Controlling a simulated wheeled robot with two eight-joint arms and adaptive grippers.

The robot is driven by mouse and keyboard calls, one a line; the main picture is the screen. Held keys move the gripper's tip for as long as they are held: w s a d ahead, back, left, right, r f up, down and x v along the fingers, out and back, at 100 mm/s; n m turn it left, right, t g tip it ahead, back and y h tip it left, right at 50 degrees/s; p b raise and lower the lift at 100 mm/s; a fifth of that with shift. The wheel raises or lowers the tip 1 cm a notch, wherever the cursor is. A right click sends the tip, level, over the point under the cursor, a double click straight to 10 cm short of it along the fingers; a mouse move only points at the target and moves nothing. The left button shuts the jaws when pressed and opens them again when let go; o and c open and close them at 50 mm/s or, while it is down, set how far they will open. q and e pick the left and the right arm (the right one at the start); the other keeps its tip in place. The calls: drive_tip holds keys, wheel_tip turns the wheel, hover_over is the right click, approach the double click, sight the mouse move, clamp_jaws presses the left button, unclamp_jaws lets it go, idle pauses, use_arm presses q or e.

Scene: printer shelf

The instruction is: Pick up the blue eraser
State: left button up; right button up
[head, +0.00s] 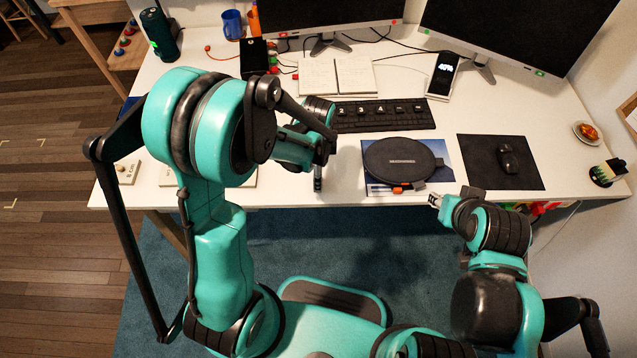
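I cannot pick out a blue eraser with certainty. A small pale-blue and white strip (378,188) lies on the blue mat (440,150) near the desk's front edge, but it is too small to identify. My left gripper (318,182) points down over the desk's front edge, left of the mat. Its fingers show edge-on, so I cannot tell whether they are open. My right gripper (434,200) is in front of the desk edge, just below the mat's right part. Its fingertips are small, and their opening is unclear.
A round black case (398,160) covers much of the mat, with an orange and black item (408,187) at its front. A keyboard (383,115) lies behind. A mouse (507,160) sits on a black pad (482,172). My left arm hides part of the desk (350,196).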

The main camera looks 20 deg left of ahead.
use_arm(q)
wheel_tip(320, 180, down, 4)
drive_tip(key=shift+f+b, duration=0.25)
drive_tip(key=shift+b, duration=0.75)
drive_tip(key=shift+r, duration=0.1)
drive_tip(key=c, duration=1.1)
drive_tip(key=shift+r, duration=0.15)
